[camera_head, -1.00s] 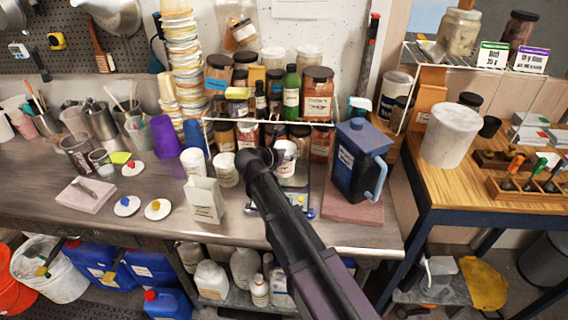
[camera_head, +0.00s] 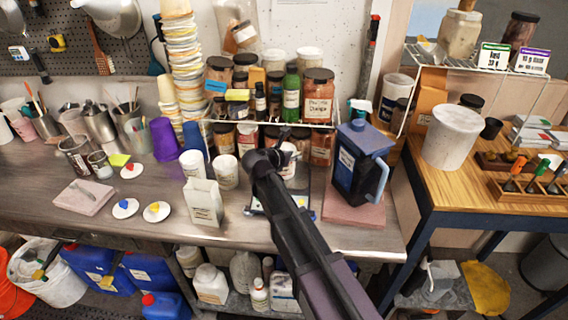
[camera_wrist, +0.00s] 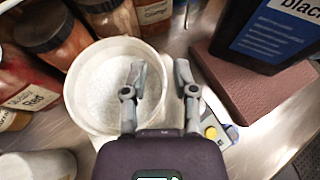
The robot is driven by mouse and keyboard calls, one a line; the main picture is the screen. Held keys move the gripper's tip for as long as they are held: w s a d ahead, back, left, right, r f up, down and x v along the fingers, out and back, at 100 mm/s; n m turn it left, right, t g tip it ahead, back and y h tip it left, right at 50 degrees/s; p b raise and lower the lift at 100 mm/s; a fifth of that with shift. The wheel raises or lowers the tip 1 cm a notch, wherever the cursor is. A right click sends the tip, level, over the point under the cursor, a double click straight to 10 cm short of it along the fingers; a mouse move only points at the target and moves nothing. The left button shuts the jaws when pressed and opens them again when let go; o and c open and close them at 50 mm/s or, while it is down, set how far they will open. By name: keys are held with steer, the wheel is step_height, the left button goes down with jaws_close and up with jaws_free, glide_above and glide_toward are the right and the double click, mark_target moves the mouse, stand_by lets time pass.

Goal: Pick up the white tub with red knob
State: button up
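A white disc with a red knob (camera_head: 131,169) lies on the steel bench at left in the head view; it looks like a lid, apart from any tub. I see no tub with a red knob on it. An open white tub (camera_head: 289,161) stands on a small scale, partly hidden by my arm. In the wrist view the tub (camera_wrist: 84,98) has pale powder inside. My gripper (camera_wrist: 160,68) is open, its two fingers above the tub's right rim, with nothing seen between them. In the head view my gripper (camera_head: 284,134) is small and dark against the jars.
Two more white tubs (camera_head: 226,171) (camera_head: 193,163) and a white carton (camera_head: 204,202) stand left of my arm. Discs with blue (camera_head: 125,207) and yellow (camera_head: 157,211) knobs lie left. A dark blue jug (camera_head: 358,165) stands close at right on a reddish slab. Jars crowd behind.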

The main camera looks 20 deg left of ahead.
jaws_close()
steer(key=shift+r, duration=0.15)
step_height(320, 180, up, 3)
steer(key=p, duration=0.3)
steer(key=s+d+r+p, duration=0.1)
steer(key=s, duration=0.7)
steer(key=s+d+p, duration=0.1)
steer(key=s+d, duration=0.1)
steer(key=s, duration=0.5)
steer(key=shift+s+d+r, duration=0.25)
steer(key=shift+s+r, duration=0.1)
